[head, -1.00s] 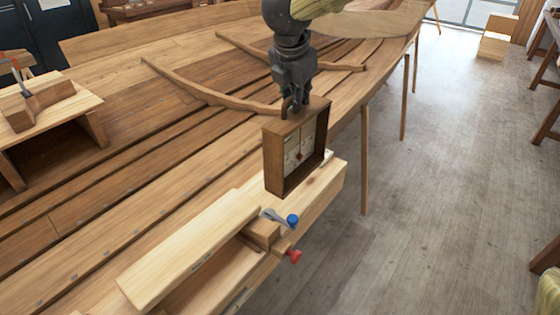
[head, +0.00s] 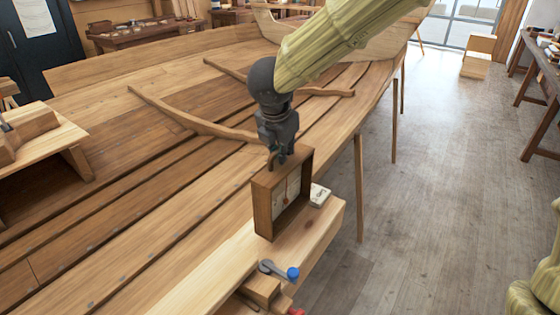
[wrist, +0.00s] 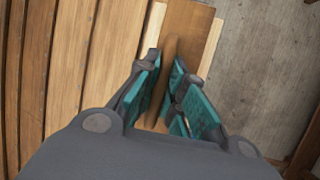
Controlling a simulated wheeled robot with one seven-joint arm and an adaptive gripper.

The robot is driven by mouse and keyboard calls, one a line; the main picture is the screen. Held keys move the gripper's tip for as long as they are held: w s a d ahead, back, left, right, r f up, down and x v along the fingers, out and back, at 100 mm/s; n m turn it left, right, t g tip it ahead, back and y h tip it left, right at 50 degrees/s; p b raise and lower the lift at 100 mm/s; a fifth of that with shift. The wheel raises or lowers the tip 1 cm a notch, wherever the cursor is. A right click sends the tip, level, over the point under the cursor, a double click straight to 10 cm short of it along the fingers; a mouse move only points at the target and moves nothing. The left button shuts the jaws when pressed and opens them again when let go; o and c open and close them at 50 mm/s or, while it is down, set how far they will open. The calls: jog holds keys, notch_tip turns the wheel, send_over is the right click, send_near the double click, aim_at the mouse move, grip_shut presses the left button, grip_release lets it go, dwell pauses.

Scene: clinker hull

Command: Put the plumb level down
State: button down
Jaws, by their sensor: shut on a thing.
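The plumb level is an open-fronted brown wooden box (head: 265,212) with a pale face and a thin red-tipped pointer inside. It is upright over the pale plank (head: 318,228) along the hull's edge. Its lower edge is at or very near the plank top; I cannot tell if it touches. My gripper (head: 275,163) is shut on the top of the level. In the wrist view the teal finger pads of my gripper (wrist: 165,88) close around a thin brown upright piece, with the brown top of the level (wrist: 187,30) beneath.
A small cream block (head: 320,196) lies on the plank just behind the level. A clamp with a blue-ended handle (head: 291,273) is in front. Curved ribs (head: 190,118) cross the hull to the left. Open floor (head: 430,200) lies to the right.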

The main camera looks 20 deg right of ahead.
jog(key=shift+a+f+p, duration=0.1)
jog(key=shift+f+p, duration=0.35)
jog(key=shift+f, duration=1.35)
jog(key=shift+s, duration=0.1)
jog(key=shift+s, duration=0.1)
jog(key=c, duration=1.5)
grip_release()
jog(key=shift+f, duration=0.1)
jog(key=b+v, duration=0.2)
jog(key=v, duration=1)
jog(key=shift+b, duration=0.4)
jog(key=shift+r, duration=0.3)
